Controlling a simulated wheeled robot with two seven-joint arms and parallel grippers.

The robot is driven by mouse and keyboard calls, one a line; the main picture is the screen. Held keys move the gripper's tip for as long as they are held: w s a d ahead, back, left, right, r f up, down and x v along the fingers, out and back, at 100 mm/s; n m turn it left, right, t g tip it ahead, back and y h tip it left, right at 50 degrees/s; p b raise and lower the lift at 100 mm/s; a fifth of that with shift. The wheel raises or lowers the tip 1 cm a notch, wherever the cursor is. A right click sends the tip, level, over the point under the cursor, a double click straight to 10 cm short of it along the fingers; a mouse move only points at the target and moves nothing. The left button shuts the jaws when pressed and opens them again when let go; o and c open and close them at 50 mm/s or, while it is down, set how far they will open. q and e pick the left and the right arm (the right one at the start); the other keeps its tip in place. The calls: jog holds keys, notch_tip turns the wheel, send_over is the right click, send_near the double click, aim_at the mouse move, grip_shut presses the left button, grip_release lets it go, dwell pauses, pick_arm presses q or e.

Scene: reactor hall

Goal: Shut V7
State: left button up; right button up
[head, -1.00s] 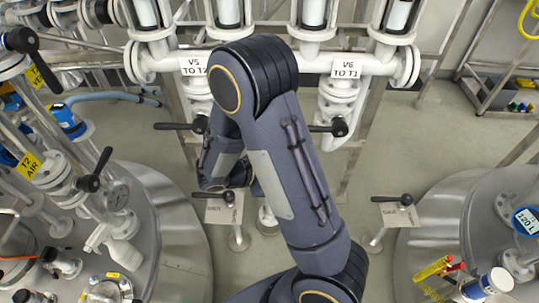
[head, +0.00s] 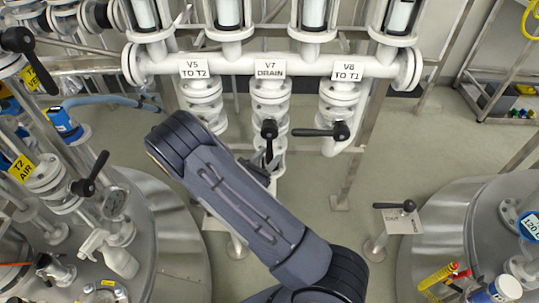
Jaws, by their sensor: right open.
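The V7 valve (head: 270,97), labelled "V7 DRAIN", is the middle of three white valves hanging under a white pipe in the head view. Its black handle (head: 269,131) points downward, roughly in line with the pipe. My right gripper (head: 264,167) is open at the lower end of this handle. It is small and partly hidden behind my own arm. I cannot tell whether its fingers touch the handle or stand around it. My left gripper does not show.
The V8 valve (head: 340,95) is at the right, its black handle (head: 322,132) pointing left toward V7. The V5 valve (head: 201,95) is at the left; my arm hides its handle. Round steel tanks stand at both sides. A small handled stand (head: 402,213) is at the right.

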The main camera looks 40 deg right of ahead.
jog(key=shift+w+d, duration=0.2)
jog(key=shift+d, duration=0.45)
grip_shut()
